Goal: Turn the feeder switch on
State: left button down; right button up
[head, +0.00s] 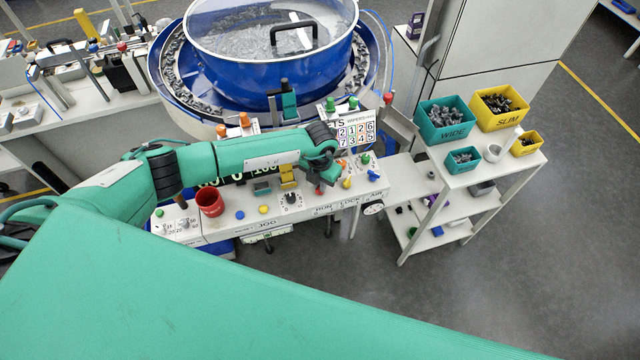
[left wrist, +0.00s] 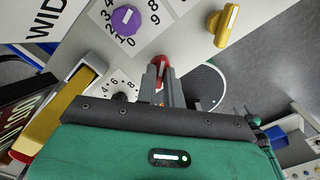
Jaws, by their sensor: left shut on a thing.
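My left gripper (head: 322,184) reaches down over the right part of the white control panel (head: 220,226). In the left wrist view its two fingers (left wrist: 162,88) are shut on a red switch handle (left wrist: 162,68) that stands up from the panel. Only the top of the handle shows; its base is hidden by the fingers. In the head view the arm and gripper cover most of it. No label saying feeder is readable beside it. A blue feeder bowl (head: 270,73) with a clear lid stands behind the panel. My right gripper is not in view.
Close to the gripper are a yellow handle (left wrist: 226,25) and a purple dial (left wrist: 126,19). A red cup (head: 209,201) stands on the panel's left part. A side table at the right holds a teal bin (head: 444,117) and a yellow bin (head: 499,107). Floor in front is clear.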

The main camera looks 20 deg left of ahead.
pick_arm(q)
jog(key=m+b, duration=0.5)
jog(key=b, duration=0.2)
jog(key=m+b, duration=0.4)
jog(key=b, duration=0.2)
jog(key=m+b, duration=0.5)
jog(key=b, duration=0.2)
jog(key=shift+f+m+b, duration=0.25)
jog(key=shift+m+b, duration=0.05)
jog(key=shift+b, duration=0.05)
jog(key=shift+m+b, duration=0.6)
jog(key=shift+b, duration=0.2)
jog(key=shift+r+m+b, duration=0.25)
jog(key=shift+m+b, duration=0.45)
jog(key=shift+b, duration=0.05)
jog(key=c, duration=1.5)
grip_release()
